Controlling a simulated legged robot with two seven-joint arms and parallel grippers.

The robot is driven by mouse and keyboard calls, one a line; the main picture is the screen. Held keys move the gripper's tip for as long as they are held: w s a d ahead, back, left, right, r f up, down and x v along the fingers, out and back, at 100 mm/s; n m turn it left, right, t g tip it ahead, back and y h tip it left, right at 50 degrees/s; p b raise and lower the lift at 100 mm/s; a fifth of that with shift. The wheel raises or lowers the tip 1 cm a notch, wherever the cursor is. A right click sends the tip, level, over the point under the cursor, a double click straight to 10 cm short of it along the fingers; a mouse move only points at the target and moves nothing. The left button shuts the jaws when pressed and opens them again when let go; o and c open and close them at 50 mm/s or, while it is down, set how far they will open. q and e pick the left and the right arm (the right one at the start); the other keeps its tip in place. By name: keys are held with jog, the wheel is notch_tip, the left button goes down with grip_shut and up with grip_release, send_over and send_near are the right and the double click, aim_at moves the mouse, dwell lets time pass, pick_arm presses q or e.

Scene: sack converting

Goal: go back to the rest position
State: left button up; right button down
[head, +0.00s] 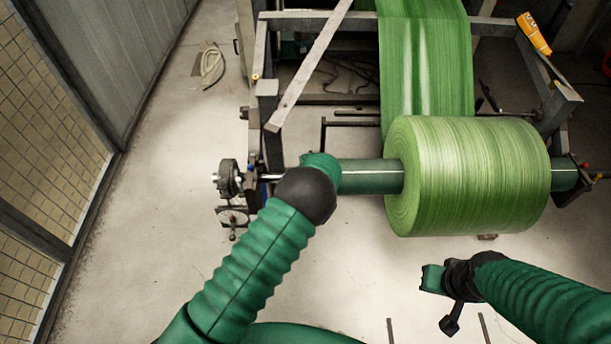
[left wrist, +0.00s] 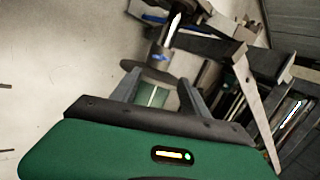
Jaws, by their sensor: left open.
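My left arm reaches up the head view to the left end of the green core tube (head: 372,176). Its green hand (head: 320,166) is there, but its fingers are hidden from the head. In the left wrist view my left gripper (left wrist: 158,84) is open, with a short piece of green tube (left wrist: 152,96) showing between its two grey fingers. I cannot tell whether they touch it. My right gripper (head: 447,296) hangs low at the right, in front of the roll and apart from it. Its fingers are not clear.
A large roll of green woven film (head: 470,175) sits on the tube, with its web (head: 425,60) running up and back. A grey metal frame (head: 300,22) surrounds it. A hand-wheel bracket (head: 230,180) stands at the left. Pale floor (head: 160,200) lies clear toward the left wall.

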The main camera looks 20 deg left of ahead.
pick_arm(q)
jog(key=s+a+r+n+g+h+p, duration=0.2)
jog(key=s+r+n, duration=0.5)
jog(key=s+r, duration=0.55)
jog(key=s+d+r+n+h, duration=0.1)
jog(key=s+r+n, duration=0.1)
jog(key=s, duration=0.7)
jog(key=s+d+r+n+g+h+p, duration=0.1)
jog(key=s+r+n, duration=0.2)
jog(key=s, duration=0.7)
jog(key=shift+v, duration=0.8)
jog(key=shift+s+a+f, duration=0.1)
jog(key=shift+s+a, duration=0.1)
jog(key=shift+a, duration=0.1)
jog(key=shift+d, duration=0.15)
